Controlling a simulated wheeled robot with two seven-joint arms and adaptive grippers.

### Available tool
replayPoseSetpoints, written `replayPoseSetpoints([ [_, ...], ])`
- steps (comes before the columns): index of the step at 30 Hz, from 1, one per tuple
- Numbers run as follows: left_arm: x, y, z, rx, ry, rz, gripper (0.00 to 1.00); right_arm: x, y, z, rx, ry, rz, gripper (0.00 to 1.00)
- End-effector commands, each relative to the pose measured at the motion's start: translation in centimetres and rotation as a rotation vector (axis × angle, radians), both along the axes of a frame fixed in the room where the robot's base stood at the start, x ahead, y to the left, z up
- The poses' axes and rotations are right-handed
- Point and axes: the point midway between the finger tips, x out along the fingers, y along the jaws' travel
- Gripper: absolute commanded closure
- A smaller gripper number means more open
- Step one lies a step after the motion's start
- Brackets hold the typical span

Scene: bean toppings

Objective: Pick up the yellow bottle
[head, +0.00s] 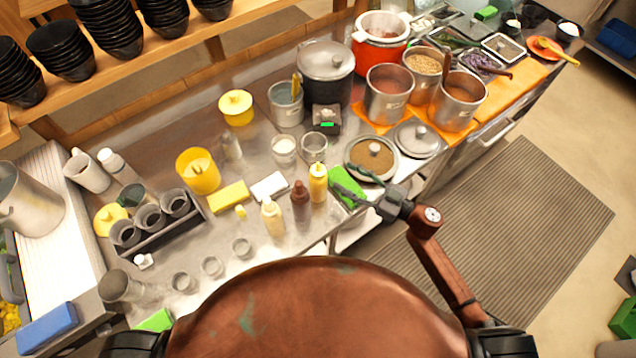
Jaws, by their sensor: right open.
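The yellow bottle (318,184) stands upright on the steel counter, near its front edge. A dark brown bottle (300,200) and a pale cream bottle (272,218) stand to its left. My right gripper (346,191) is open and empty. Its fingers point left toward the yellow bottle, just to the right of it, and a gap shows between them. My left gripper is not in view.
A green block (347,182) lies behind the right gripper. White (269,186) and yellow (229,197) blocks lie left of the bottles. Small empty glasses (211,267) stand along the front edge.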

Motion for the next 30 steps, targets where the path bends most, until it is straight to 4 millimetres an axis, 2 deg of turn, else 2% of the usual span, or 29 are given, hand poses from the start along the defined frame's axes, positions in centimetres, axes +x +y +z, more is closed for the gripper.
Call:
replayPoseSetpoints([
  [3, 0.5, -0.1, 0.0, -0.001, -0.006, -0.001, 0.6, -1.7, 1.3, -1.1, -0.026, 0.031, 0.121, 0.5],
  [7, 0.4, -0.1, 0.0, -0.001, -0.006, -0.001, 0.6, -2.3, 2.3, -1.5, -0.034, 0.05, 0.17, 0.5],
  [24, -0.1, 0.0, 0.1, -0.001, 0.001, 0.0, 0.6, -0.1, 8.7, -1.3, -0.031, 0.049, 0.171, 0.5],
  [30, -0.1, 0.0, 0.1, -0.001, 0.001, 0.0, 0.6, 0.1, 9.2, -1.3, -0.034, 0.05, 0.171, 0.5],
])
